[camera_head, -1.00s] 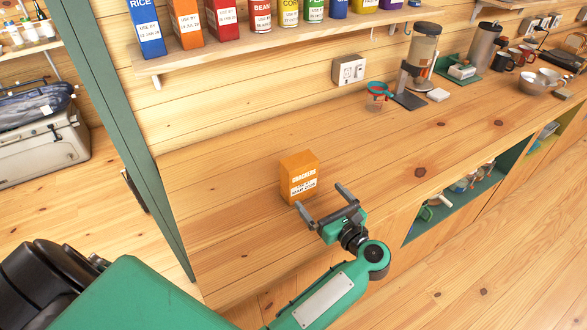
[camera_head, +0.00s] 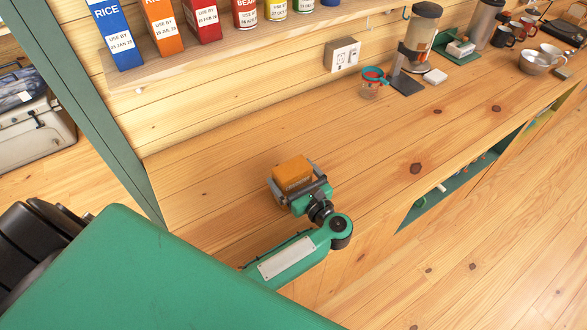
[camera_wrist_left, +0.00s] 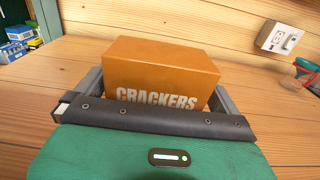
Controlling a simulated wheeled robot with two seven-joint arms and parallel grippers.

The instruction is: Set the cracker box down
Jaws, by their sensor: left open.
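The orange cracker box (camera_head: 292,171) stands upright on the wooden counter, near the counter's left part. My left gripper (camera_head: 298,187) is open, with its fingers on either side of the box. In the left wrist view the box (camera_wrist_left: 160,72) sits between the two grey fingers of the gripper (camera_wrist_left: 160,95), its "CRACKERS" lettering facing the palm. The lower part of the box is hidden behind the gripper. My right gripper does not show.
A shelf (camera_head: 215,45) with several labelled containers runs above the counter. The bare counter (camera_head: 400,130) to the right of the box is free.

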